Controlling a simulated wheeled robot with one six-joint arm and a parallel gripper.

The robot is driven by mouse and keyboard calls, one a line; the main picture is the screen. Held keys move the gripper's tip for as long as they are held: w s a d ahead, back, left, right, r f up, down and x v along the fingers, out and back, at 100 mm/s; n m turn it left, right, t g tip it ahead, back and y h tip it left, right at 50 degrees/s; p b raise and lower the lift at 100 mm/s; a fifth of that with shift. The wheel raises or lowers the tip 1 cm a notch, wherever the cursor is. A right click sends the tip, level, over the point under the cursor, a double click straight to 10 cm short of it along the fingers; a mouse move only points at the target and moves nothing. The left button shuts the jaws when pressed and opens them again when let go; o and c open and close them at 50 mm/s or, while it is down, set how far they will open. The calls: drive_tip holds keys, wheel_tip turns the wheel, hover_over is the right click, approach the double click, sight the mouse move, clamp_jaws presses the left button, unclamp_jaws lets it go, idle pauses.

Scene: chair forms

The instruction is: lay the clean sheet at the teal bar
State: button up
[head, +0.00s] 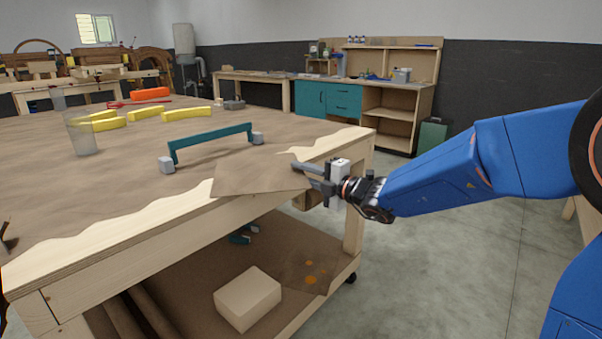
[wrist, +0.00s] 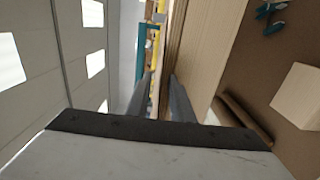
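The clean sheet (head: 255,177) is a plain brown sheet near the corner of the worktable. Its right part reaches out past the table's edge. The teal bar (head: 210,142) stands just behind it, with a grey block at each end; part of it also shows in the wrist view (wrist: 141,52). My gripper (head: 303,175) is at the sheet's right end, one finger above it and one lower. In the wrist view my gripper (wrist: 160,80) shows its fingers apart, with a gap between the tips. The sheet is edge-on there and hard to make out.
The worktable (head: 100,235) has a torn brown paper cover. Yellow bars (head: 187,113), an orange block (head: 150,94) and a clear cylinder (head: 82,135) stand on it. The lower shelf carries a pale block (head: 247,298) and an orange-spotted sheet (head: 309,272). Floor on the right is open.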

drive_tip(key=shift+r, duration=0.1)
drive_tip(key=shift+s+d, duration=0.15)
drive_tip(key=shift+d, duration=0.1)
drive_tip(key=v, duration=1.1)
drive_tip(key=shift+s, duration=0.2)
drive_tip(key=shift+d, duration=0.1)
